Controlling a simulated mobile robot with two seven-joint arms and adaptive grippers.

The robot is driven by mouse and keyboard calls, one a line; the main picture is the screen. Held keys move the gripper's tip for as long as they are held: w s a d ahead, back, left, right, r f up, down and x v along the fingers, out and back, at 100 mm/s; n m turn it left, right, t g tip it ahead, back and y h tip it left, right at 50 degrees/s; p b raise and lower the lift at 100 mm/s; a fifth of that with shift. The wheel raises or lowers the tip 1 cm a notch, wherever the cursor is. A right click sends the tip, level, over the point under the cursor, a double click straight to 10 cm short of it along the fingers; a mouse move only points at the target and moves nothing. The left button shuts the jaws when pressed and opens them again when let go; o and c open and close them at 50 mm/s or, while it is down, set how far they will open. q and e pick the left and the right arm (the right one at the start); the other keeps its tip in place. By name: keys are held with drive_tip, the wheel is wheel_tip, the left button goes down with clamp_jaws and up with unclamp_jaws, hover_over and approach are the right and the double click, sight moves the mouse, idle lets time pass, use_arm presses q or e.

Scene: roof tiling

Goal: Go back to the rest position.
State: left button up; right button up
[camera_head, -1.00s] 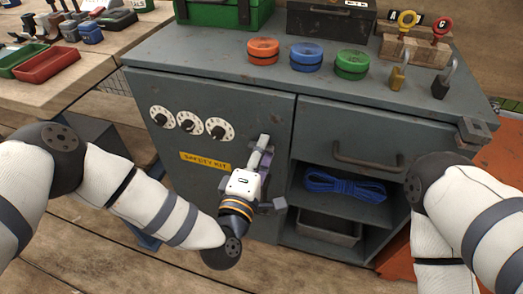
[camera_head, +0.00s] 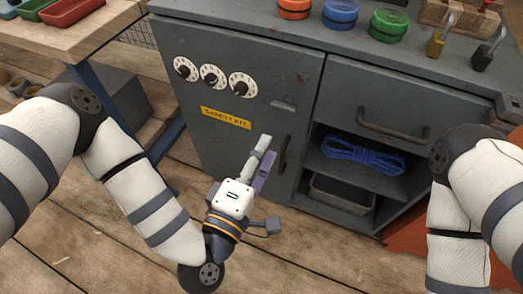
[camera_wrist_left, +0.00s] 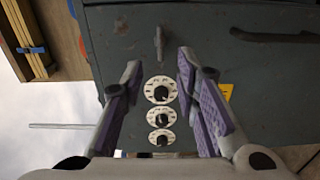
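My left gripper (camera_head: 264,170) is in front of the grey cabinet's door, below the yellow safety kit label (camera_head: 226,117). In the left wrist view my left gripper (camera_wrist_left: 157,75) has its two purple-padded fingers spread apart with nothing between them. Beyond them stand the cabinet door, its small grey handle (camera_wrist_left: 159,45) and three white dials (camera_wrist_left: 160,90).
The cabinet top carries orange, blue (camera_head: 340,13) and green round containers and padlocks (camera_head: 437,40). Its open shelf holds a blue rope coil (camera_head: 361,157) above a grey tray (camera_head: 341,190). A wooden table (camera_head: 95,35) stands left. The wooden floor in front is open.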

use_arm(q)
drive_tip(key=s+a+f+m+g+p, duration=0.2)
drive_tip(key=s+f+m+g+p, duration=0.1)
drive_tip(key=s+f+m+g, duration=0.4)
drive_tip(key=s+a+f+m+g+p, duration=0.25)
drive_tip(key=s+g, duration=0.25)
drive_tip(key=s, duration=0.5)
drive_tip(key=s+a+r+m+g+y+p, duration=0.2)
drive_tip(key=s+a+g, duration=0.5)
drive_tip(key=s+a, duration=0.7)
drive_tip(key=s+m+y+p, duration=0.1)
drive_tip(key=s+m+y, duration=0.1)
drive_tip(key=s+y, duration=0.1)
drive_tip(key=shift+s+a+r+g+y, duration=0.2)
drive_tip(key=shift+s+a+g+y, duration=0.1)
drive_tip(key=shift+s+a+g, duration=0.1)
use_arm(e)
drive_tip(key=w+r+t, duration=0.3)
drive_tip(key=w+r, duration=0.5)
drive_tip(key=r, duration=0.1)
drive_tip(key=shift+w+r, duration=0.15)
drive_tip(key=shift+r, duration=0.1)
use_arm(q)
drive_tip(key=shift+w, duration=0.1)
